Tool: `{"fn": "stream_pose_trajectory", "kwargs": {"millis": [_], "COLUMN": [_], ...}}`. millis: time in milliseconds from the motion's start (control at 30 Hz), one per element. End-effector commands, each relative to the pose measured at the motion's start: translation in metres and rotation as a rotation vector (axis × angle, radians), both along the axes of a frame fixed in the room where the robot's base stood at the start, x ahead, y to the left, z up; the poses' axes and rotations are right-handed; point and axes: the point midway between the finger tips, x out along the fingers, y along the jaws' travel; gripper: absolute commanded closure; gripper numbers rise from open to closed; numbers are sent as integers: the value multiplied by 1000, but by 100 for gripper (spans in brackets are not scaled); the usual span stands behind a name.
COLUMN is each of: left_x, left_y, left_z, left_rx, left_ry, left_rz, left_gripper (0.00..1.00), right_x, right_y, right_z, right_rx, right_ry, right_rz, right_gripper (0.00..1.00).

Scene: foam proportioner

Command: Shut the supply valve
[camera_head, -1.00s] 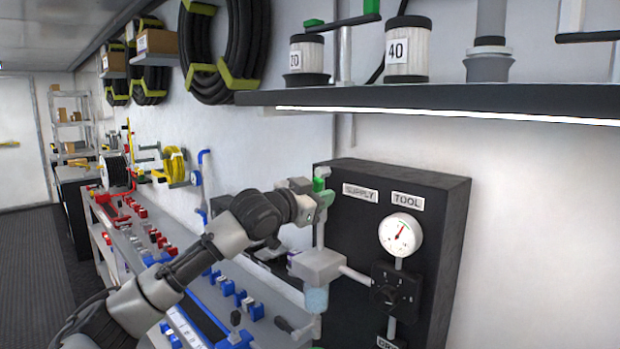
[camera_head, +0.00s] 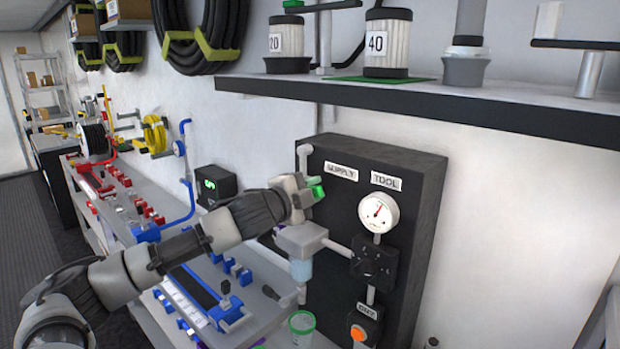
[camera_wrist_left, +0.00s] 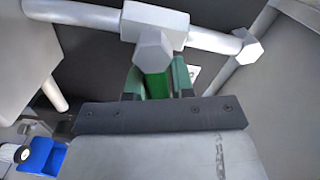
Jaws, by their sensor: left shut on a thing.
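The black panel (camera_head: 405,235) carries a label reading SUPPLY (camera_head: 341,171) and one reading TOOL. The supply valve's green handle (camera_head: 317,192) shows at the panel's left side, below the SUPPLY label. My left gripper (camera_head: 310,190) is at this handle and hides part of it and the pipe behind. In the left wrist view the green handle (camera_wrist_left: 156,86) stands between the two green-tipped fingers, which are shut on it. A grey valve body (camera_wrist_left: 153,45) and pipe lie just beyond the fingertips. My right gripper is not in view.
A round gauge (camera_head: 378,212), a black regulator (camera_head: 375,262) and an orange button (camera_head: 358,333) are on the panel. A clear bowl (camera_head: 301,270) hangs under a grey block. A shelf (camera_head: 440,97) with filter canisters overhangs above. The bench (camera_head: 270,310) with blue fittings lies below.

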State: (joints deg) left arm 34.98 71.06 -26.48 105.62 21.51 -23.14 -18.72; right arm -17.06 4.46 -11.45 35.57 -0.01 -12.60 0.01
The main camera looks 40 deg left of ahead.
Motion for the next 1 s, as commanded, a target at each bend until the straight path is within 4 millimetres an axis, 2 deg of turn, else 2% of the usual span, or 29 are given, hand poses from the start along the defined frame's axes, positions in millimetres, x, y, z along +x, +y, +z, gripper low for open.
{"fn": "stream_pose_trajectory", "kwargs": {"millis": [400, 1000], "left_x": [0, 0], "left_y": [-3, -2], "left_z": [-12, -16], "left_rx": [255, 324], "left_ry": [-20, -25], "left_rz": [-1, -2], "left_gripper": [100, 100], "right_x": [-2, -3], "right_y": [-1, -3], "right_z": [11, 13], "right_rx": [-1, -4], "right_ry": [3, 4], "right_rz": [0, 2], "right_gripper": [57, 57]}}
